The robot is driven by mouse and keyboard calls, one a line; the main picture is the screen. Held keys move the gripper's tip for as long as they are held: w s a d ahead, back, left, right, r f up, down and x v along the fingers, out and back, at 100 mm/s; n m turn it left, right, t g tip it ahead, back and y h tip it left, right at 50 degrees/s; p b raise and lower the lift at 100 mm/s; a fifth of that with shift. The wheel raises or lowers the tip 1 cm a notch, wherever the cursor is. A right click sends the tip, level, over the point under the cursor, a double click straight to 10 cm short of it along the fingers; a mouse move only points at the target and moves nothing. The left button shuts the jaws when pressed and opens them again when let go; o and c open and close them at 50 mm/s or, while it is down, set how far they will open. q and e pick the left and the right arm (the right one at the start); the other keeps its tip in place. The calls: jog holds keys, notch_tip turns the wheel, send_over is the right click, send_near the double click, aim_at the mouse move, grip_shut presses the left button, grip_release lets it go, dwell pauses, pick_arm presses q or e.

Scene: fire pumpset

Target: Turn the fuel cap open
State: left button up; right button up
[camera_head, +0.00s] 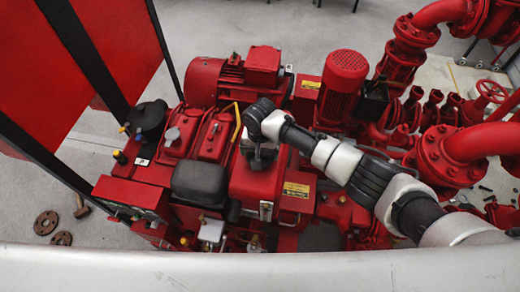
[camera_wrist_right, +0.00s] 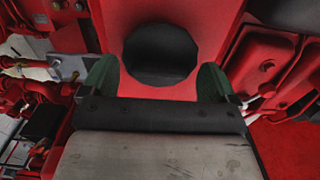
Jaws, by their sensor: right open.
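The fuel cap (camera_wrist_right: 160,52) shows in the right wrist view as a dark, round-edged shape on a red surface. My right gripper (camera_wrist_right: 158,82) is open, with one green fingertip to either side of the cap's near edge. I cannot tell whether the fingers touch it. In the head view my right gripper (camera_head: 260,158) is over the red tank (camera_head: 253,188) in the middle of the engine. There the wrist hides most or all of the cap. My left gripper is in neither view.
A black rounded cover (camera_head: 200,182) is left of the tank, and a yellow lever (camera_head: 237,121) stands close to the wrist. A red motor (camera_head: 345,75) and thick red pipes (camera_head: 470,145) are to the right. Open grey floor lies behind.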

jog(key=c, duration=0.9)
jog(key=shift+n, duration=0.4)
jog(key=n+p, duration=0.1)
jog(key=n, duration=0.6)
jog(key=shift+n+p, duration=0.3)
jog(key=shift+p, duration=0.1)
jog(key=n, duration=0.4)
jog(key=shift+n, duration=0.3)
jog(key=n, duration=0.4)
jog(key=shift+n, duration=0.4)
